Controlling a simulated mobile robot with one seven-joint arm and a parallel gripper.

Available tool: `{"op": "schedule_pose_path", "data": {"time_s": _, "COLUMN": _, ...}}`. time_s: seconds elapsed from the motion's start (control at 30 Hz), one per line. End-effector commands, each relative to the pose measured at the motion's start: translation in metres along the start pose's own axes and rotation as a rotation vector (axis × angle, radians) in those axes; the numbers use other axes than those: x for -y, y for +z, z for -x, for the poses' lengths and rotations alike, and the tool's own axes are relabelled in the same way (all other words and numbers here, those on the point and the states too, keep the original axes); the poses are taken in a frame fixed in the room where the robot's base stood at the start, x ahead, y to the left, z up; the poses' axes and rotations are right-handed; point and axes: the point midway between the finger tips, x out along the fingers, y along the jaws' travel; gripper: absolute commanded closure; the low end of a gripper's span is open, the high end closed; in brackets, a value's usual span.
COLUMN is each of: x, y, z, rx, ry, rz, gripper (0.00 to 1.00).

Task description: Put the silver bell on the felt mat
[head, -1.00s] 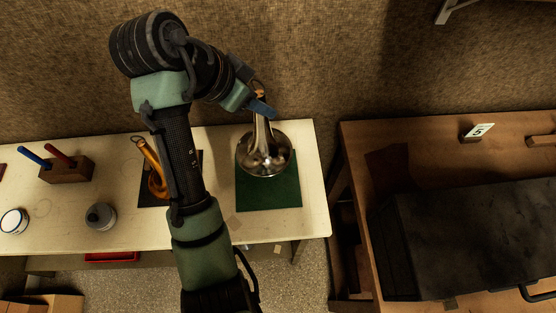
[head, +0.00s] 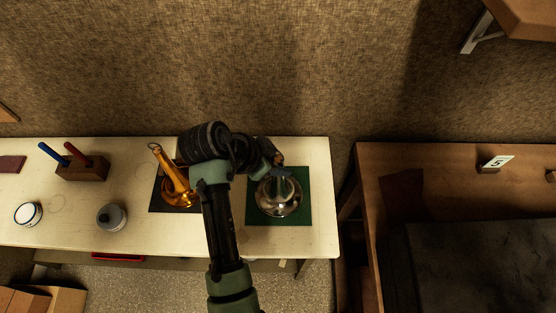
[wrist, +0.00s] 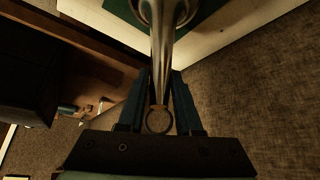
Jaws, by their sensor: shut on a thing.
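The silver bell (head: 277,204) is over the green felt mat (head: 298,216) in the head view, its wide mouth facing down. I cannot tell whether its rim touches the mat. My gripper (head: 280,172) is at the bell's narrow upper end. In the wrist view my gripper (wrist: 165,105) has its blue fingers shut on the bell's stem (wrist: 162,60), with a ring at the stem's end. A corner of the felt mat (wrist: 122,12) shows beyond the bell.
A tool block (head: 82,168), a grey round container (head: 111,216) and a white round tin (head: 28,214) stand farther left on the pale bench (head: 140,237). A brown bench (head: 440,160) is on the right.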

Motion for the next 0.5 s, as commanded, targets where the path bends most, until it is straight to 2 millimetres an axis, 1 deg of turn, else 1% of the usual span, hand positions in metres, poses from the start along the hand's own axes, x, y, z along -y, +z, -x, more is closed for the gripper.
{"op": "schedule_pose_path", "data": {"time_s": 0.2, "x": 0.0006, "y": -0.0004, "z": 0.0001, "rx": -0.001, "ry": -0.002, "rz": -0.002, "gripper": 1.00}}
{"op": "schedule_pose_path", "data": {"time_s": 0.33, "x": 0.0005, "y": 0.0018, "z": -0.0034, "rx": -0.001, "ry": -0.002, "rz": -0.001, "gripper": 1.00}}
{"op": "schedule_pose_path", "data": {"time_s": 0.37, "x": 0.0004, "y": 0.0015, "z": -0.0027, "rx": 0.000, "ry": -0.001, "rz": -0.001, "gripper": 0.61}}
{"op": "schedule_pose_path", "data": {"time_s": 0.4, "x": 0.0003, "y": 0.0014, "z": -0.0025, "rx": 0.000, "ry": -0.001, "rz": -0.001, "gripper": 0.54}}
{"op": "schedule_pose_path", "data": {"time_s": 0.5, "x": 0.0003, "y": 0.0014, "z": -0.0024, "rx": 0.000, "ry": -0.001, "rz": -0.001, "gripper": 0.37}}
